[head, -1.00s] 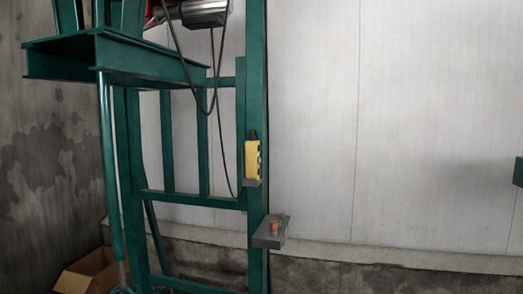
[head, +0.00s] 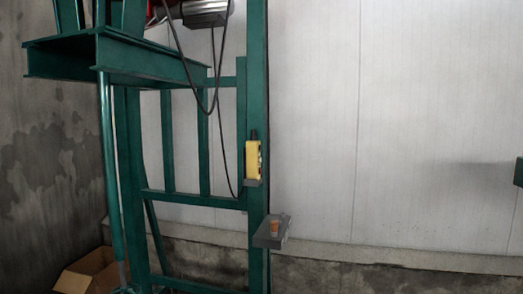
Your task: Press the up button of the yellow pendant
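The yellow pendant (head: 252,160) hangs upright on the front of a green steel post, near the middle of the head view. Dark buttons show along its right side, too small to tell up from down. A small grey piece sits under its lower end. Neither of my grippers shows in this view, and nothing touches the pendant.
A green steel frame (head: 172,197) with a beam platform (head: 70,58) stands at the left. A grey shelf (head: 268,240) with a small orange-brown object (head: 275,229) sticks out below the pendant. A cardboard box (head: 90,272) lies lower left. Cables hang from a hoist (head: 205,12).

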